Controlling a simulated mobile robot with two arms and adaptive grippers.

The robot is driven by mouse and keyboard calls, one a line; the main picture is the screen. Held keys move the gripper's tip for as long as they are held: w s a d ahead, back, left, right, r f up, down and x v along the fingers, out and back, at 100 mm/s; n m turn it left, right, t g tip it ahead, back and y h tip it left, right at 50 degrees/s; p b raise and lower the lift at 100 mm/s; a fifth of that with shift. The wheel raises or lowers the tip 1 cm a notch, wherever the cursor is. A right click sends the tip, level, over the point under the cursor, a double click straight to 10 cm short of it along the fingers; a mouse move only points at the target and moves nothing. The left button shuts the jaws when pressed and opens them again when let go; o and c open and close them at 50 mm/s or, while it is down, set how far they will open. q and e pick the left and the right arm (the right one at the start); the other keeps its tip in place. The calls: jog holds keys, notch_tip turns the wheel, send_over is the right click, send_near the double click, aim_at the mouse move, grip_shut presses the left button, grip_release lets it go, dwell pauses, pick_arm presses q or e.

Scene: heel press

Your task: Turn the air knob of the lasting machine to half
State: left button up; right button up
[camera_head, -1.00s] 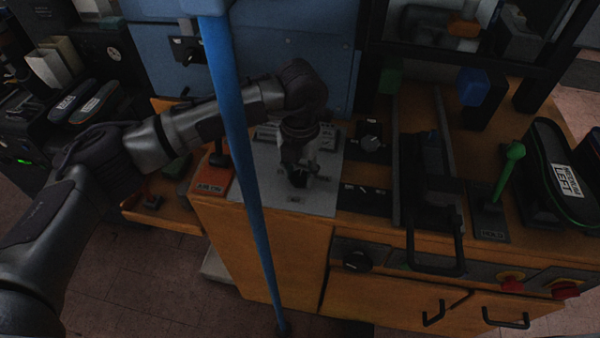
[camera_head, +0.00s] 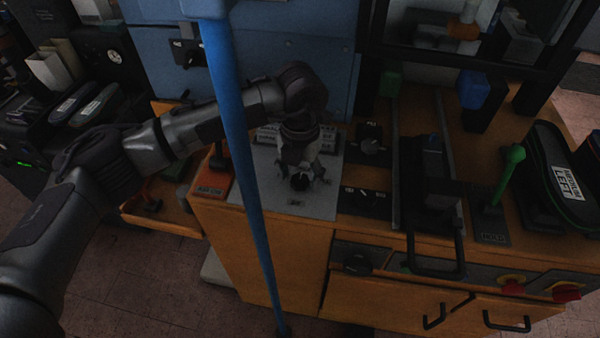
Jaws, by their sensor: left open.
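My left gripper (camera_head: 301,178) is over the grey panel (camera_head: 262,190) on the wooden bench, pointing down, with its fingers spread open. A dark round shape shows between the fingers; I cannot tell whether it is a knob or part of the gripper. A small label (camera_head: 296,203) sits on the panel just in front of it, too small to read. The gripper and wrist hide the panel's middle, and I cannot make out the air knob for certain. My right gripper is not in view.
A blue pole (camera_head: 252,170) stands in front of my left arm. An orange-plated lever (camera_head: 218,160) is left of the panel. A dark knob (camera_head: 371,146) and a black handled slide (camera_head: 437,190) are to its right. A green lever (camera_head: 507,170) stands further right.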

aim_at(300, 179)
pick_arm(q)
notch_tip(300, 179, up, 12)
dwell(0.4)
dwell(0.4)
